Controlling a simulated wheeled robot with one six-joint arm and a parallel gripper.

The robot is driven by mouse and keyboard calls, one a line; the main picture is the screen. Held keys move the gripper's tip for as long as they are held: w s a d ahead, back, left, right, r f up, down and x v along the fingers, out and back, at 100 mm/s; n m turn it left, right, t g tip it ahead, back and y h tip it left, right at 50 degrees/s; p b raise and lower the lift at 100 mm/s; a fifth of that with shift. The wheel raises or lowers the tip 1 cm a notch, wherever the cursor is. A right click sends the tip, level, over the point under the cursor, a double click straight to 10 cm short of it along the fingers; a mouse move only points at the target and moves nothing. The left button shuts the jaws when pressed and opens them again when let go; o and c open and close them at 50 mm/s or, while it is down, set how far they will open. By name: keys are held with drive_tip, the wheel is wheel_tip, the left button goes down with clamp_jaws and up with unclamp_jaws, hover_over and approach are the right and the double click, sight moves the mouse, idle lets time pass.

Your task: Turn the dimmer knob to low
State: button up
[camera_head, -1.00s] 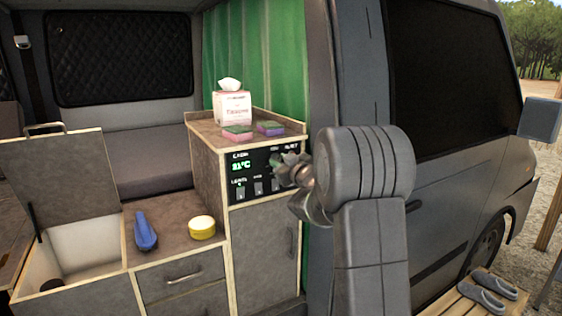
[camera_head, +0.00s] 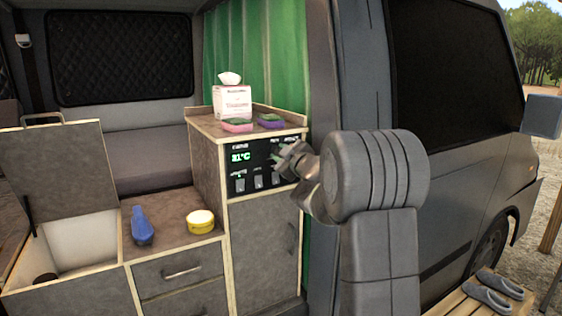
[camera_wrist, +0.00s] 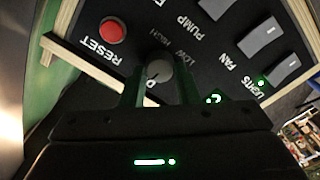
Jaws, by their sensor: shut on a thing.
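In the head view my gripper (camera_head: 287,160) is at the panel's right part and hides the knob.
The red RESET button (camera_wrist: 113,30) and several grey rocker switches (camera_wrist: 262,34) are close to my fingers. A tissue box (camera_head: 232,101) and two sponges (camera_head: 237,125) stand on the cabinet top above. The van's door pillar (camera_head: 352,75) is close on the right.

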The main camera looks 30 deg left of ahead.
drive_tip(key=n+b, duration=0.4)
drive_tip(key=n, duration=0.1)
drive_tip(key=shift+n, duration=0.3)
drive_tip(key=n+b, duration=0.3)
drive_tip(key=n, duration=0.2)
drive_tip(key=shift+d+r+n, duration=0.1)
drive_tip(key=shift+r+n, duration=0.05)
drive_tip(key=shift+n, duration=0.15)
drive_tip(key=n+b, duration=0.3)
drive_tip(key=n, duration=0.2)
drive_tip(key=shift+b, duration=0.3)
drive_tip(key=n+b, duration=0.2)
drive_tip(key=n, duration=0.3)
drive_tip(key=shift+r, duration=0.1)
drive_tip(key=shift+n, duration=0.3)
drive_tip(key=o, duration=1)
drive_tip(key=shift+b, duration=0.3)
